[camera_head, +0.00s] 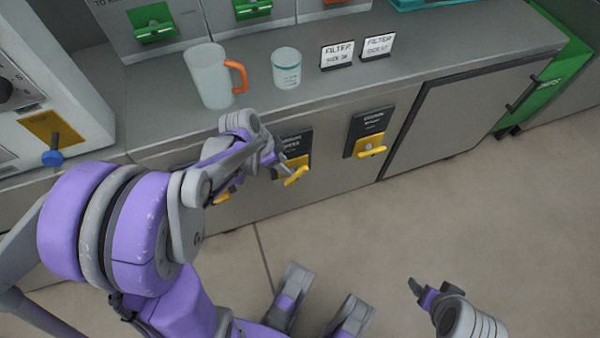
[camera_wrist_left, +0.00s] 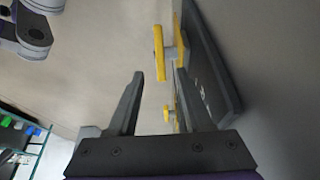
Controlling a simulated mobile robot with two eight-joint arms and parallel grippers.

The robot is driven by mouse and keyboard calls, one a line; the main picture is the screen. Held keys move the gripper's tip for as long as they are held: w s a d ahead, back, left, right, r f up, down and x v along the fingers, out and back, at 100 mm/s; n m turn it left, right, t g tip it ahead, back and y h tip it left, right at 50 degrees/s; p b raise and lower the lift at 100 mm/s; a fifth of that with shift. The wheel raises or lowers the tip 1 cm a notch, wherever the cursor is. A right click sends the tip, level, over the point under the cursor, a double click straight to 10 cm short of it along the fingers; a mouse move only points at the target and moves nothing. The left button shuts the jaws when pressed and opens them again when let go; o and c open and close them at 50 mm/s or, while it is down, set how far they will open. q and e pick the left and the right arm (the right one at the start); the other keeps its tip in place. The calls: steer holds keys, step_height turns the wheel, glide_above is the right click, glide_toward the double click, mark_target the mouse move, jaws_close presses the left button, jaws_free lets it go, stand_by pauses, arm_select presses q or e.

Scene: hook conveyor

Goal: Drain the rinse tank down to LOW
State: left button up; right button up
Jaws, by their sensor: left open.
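My left gripper (camera_head: 276,165) is at the cabinet front in the head view, close beside a yellow lever handle (camera_head: 297,176) under a dark label plate (camera_head: 294,144). In the left wrist view its two fingers (camera_wrist_left: 159,74) are apart with nothing between them; a yellow handle (camera_wrist_left: 158,53) on a dark plate (camera_wrist_left: 209,65) lies just beyond the fingertips. I cannot tell whether it touches. A second yellow lever (camera_head: 372,151) sits on a plate to the right. A third is mostly hidden behind my left arm. The label writing is too blurred to read surely. My right gripper (camera_head: 416,288) is over the floor.
On the counter stand a clear jug (camera_head: 210,78) with an orange handle, a small beaker (camera_head: 286,68) and two filter cards (camera_head: 337,55) (camera_head: 378,46). A machine with a blue knob (camera_head: 52,158) is at the left. Floor at right is clear.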

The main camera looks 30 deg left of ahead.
mark_target(295, 174)
arm_select(q)
steer(key=b+x, duration=0.3)
steer(key=x, duration=0.6)
steer(key=shift+w+d+f, duration=0.1)
steer(key=shift+d+f, duration=0.05)
steer(key=shift+f, duration=0.15)
jaws_close()
